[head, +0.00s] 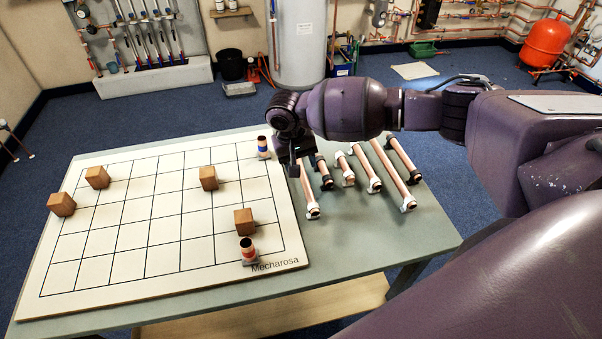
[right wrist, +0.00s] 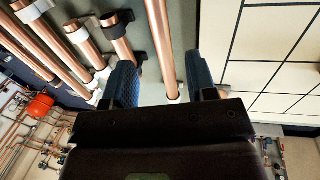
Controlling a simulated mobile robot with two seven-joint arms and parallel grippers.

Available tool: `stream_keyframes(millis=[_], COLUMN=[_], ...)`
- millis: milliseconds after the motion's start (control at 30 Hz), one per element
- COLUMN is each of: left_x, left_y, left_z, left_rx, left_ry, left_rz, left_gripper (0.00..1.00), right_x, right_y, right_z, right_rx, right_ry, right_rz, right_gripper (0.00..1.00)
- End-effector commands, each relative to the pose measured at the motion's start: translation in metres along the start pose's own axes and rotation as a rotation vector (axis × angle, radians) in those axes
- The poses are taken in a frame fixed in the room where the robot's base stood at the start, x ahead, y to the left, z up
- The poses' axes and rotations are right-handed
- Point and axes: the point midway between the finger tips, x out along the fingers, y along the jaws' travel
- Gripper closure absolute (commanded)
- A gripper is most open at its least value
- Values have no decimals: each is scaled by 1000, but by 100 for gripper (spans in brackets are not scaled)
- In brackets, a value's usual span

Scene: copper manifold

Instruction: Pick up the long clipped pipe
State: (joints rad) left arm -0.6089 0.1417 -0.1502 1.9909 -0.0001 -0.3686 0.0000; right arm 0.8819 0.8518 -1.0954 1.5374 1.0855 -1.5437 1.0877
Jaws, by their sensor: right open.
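Several copper pipes with end clips lie side by side on the right of the table. The longest that I can make out, a white-clipped pipe (head: 390,170), is second from the right. The leftmost pipe (head: 308,189) has a pale clip at its near end, and its far part is hidden by my right gripper (head: 297,168). In the right wrist view that gripper (right wrist: 163,82) is open, with its blue-padded fingers on either side of a copper pipe (right wrist: 160,45). I cannot tell whether they touch it. My left gripper is out of view.
A white gridded board (head: 150,238) covers the left of the green table (head: 375,245). Several wooden blocks (head: 208,178) stand on it, with a red-banded pipe piece (head: 248,252) and a blue-banded one (head: 263,148). The table's front right corner is clear.

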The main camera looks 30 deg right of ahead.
Motion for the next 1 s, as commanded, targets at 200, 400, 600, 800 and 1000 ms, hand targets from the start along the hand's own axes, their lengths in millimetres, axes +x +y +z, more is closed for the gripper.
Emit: stream_keyframes(millis=[200, 400, 600, 800, 1000], left_x=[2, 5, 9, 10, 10], left_y=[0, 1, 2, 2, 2], left_z=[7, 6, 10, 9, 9], left_rx=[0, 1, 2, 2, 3], left_ry=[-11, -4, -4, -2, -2], left_rz=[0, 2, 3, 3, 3], left_gripper=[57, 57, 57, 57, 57], right_x=[18, 38, 64, 70, 70], right_y=[0, -1, -2, -2, -2], right_z=[0, -1, -2, -2, -2], right_rx=[0, -1, -1, -1, -1], right_ry=[0, 0, -1, 1, 1], right_rz=[0, 1, 0, -2, -1], right_gripper=[48, 48, 48, 48, 54])
